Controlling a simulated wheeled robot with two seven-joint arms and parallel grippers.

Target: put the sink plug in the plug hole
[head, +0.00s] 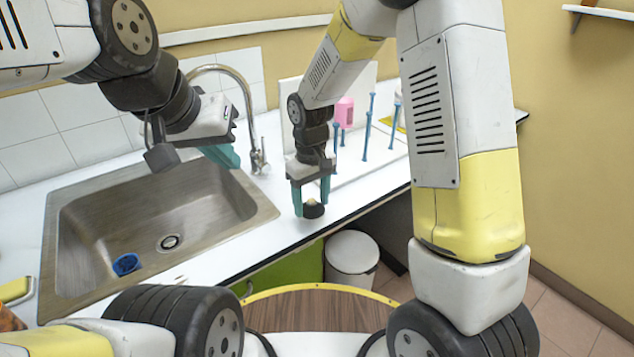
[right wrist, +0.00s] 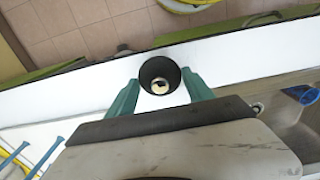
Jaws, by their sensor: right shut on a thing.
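The sink plug (head: 313,210) is a small dark round piece with a pale centre, over the white counter to the right of the sink. My right gripper (head: 311,197) is shut on it from above, teal fingers on either side. In the right wrist view the plug (right wrist: 160,74) sits between the fingertips. I cannot tell whether it touches the counter. The plug hole (head: 170,242) is a metal ring in the floor of the steel sink (head: 140,215), uncovered. My left gripper (head: 222,155) hangs over the sink's back right; its finger gap is not clear.
A curved tap (head: 250,110) stands behind the sink. A blue object (head: 126,264) lies in the sink's front left. A white rack with blue pegs (head: 367,125) and a pink bottle (head: 344,112) stand behind my right gripper. A white bin (head: 351,258) is below the counter.

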